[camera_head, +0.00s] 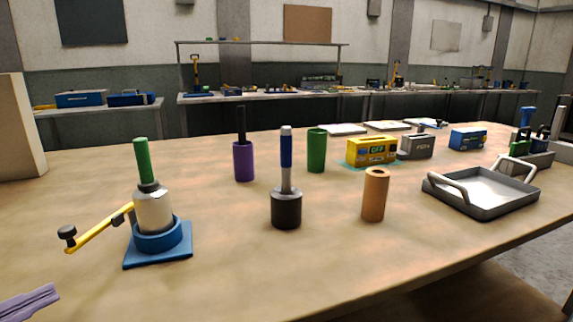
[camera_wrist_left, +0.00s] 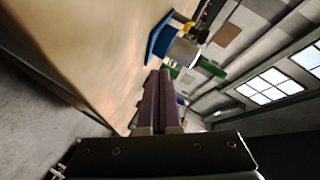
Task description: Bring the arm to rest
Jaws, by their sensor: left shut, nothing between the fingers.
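My left gripper (camera_head: 30,304) shows at the lower left corner of the head view, off the near left edge of the table. Its two purple-grey fingers are shut together with nothing between them; they also show in the left wrist view (camera_wrist_left: 158,102). The nearest thing to it is a press with a blue base (camera_head: 158,250), a white body (camera_head: 153,212), a green rod on top (camera_head: 142,160) and a yellow lever (camera_head: 98,231). The gripper is apart from it. The press also shows tilted in the left wrist view (camera_wrist_left: 183,52). My right gripper is not in view.
On the table (camera_head: 330,255) stand a purple cylinder (camera_head: 243,162), a black die with a blue-handled rod (camera_head: 287,208), a green cylinder (camera_head: 316,152) and an orange cylinder (camera_head: 375,196). A yellow box (camera_head: 371,151) and a grey tray (camera_head: 482,211) are farther right. The front middle is clear.

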